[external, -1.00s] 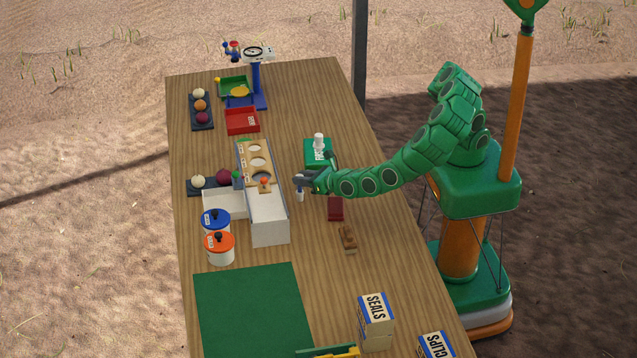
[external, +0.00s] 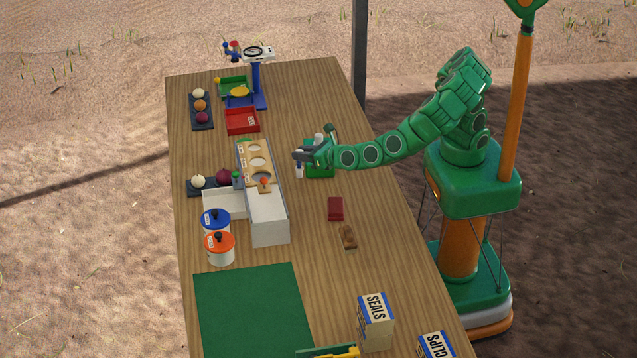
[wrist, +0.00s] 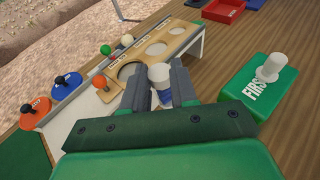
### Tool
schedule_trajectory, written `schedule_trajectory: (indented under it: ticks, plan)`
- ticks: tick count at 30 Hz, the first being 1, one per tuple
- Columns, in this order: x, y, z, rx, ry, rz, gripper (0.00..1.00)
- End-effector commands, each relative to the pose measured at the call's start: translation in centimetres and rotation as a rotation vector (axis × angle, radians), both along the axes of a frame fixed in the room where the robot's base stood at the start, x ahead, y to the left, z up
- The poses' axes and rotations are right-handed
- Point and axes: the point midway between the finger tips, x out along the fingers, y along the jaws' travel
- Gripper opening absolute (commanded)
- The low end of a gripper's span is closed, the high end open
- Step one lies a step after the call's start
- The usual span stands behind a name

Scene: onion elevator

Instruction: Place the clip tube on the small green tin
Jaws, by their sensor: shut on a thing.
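My gripper (external: 302,157) is shut on a small white tube with a blue band (wrist: 160,84), seen between the fingers in the wrist view. In the external view the tube (external: 299,171) hangs below the fingers, roughly upright, above the table. The small green tin (wrist: 258,85) has "FIRST" lettering and lies to the right of the gripper in the wrist view. A white capped tube (wrist: 271,68) stands on it. In the external view the green tin (external: 321,170) is partly hidden behind my gripper and wrist.
A sloped white chute with a wooden holed panel (external: 262,195) is left of the gripper. Blue (external: 215,221) and orange-lidded (external: 219,247) pots stand beside it. A dark red block (external: 335,208) and a brown brush-like item (external: 348,237) lie nearer. Bare wood surrounds the tin.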

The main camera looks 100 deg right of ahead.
Motion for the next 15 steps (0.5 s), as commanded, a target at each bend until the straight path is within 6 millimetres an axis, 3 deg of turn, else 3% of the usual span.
schedule_trajectory:
  ticks: [7,15]
  plan:
    - [0.5,-1.5,0.6,0.000,-0.002,-0.033,0.00]
    - [1.7,-6.8,2.2,-0.004,-0.008,-0.150,0.00]
